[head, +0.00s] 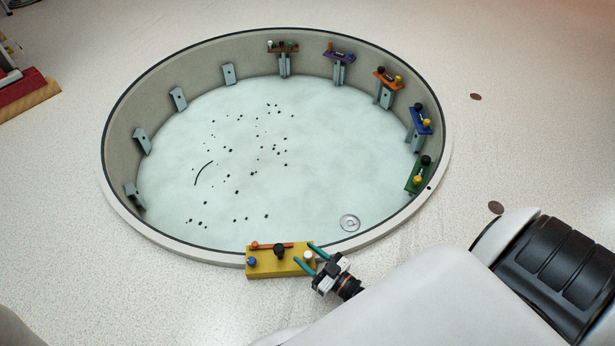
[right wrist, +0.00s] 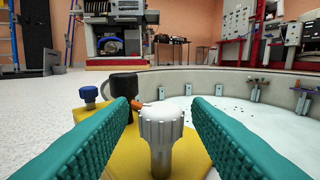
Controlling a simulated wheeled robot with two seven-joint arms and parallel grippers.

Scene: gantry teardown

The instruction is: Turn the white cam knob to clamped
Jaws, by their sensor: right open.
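The white cam knob (head: 309,257) stands at the right end of a yellow block on the near rim of the round pit. In the right wrist view the knob (right wrist: 161,130) is a white fluted cap on a grey post, upright between my two green fingers. My right gripper (head: 306,254) is open around the knob, with a gap on each side and no visible contact. The yellow block (head: 268,267) also carries a black knob (head: 279,251), a blue knob (head: 252,262) and an orange lever (head: 268,245). The knob's markings cannot be made out. My left gripper is not in view.
The pit's pale floor (head: 330,140) holds small dark specks and a round drain (head: 349,223). Several coloured blocks, such as the green one (head: 418,177), sit on brackets along the right and far wall. The speckled floor (head: 100,270) around the pit is mostly clear.

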